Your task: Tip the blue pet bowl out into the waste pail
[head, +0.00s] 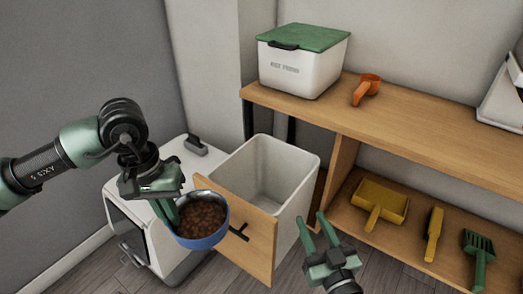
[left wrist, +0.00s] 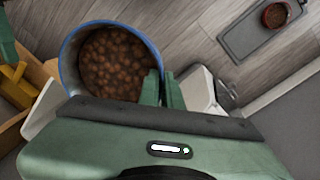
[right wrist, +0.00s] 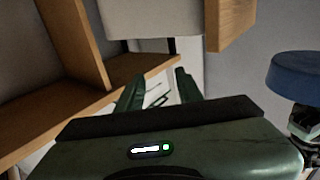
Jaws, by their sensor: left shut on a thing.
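The blue pet bowl (head: 228,222) is full of brown kibble and is held upright in front of the pail's wooden front panel. My left gripper (head: 178,212) is shut on the bowl's rim; the bowl also shows in the left wrist view (left wrist: 64,62). In the right wrist view the bowl's blue outside (right wrist: 298,76) is at the right. The white waste pail (head: 305,170) stands open behind the panel, and its inside looks empty. My right gripper (head: 318,222) is open and empty, to the right of the pail; its fingers are apart in the right wrist view (right wrist: 158,88).
The wooden front panel (head: 258,250) stands between bowl and pail. A white cabinet (head: 170,165) is left of the pail. A wooden shelf (head: 400,125) at right holds a green-lidded bin (head: 300,75), an orange scoop (head: 364,90) and a yellow dustpan (head: 378,202). A grey mat (left wrist: 245,42) lies on the floor.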

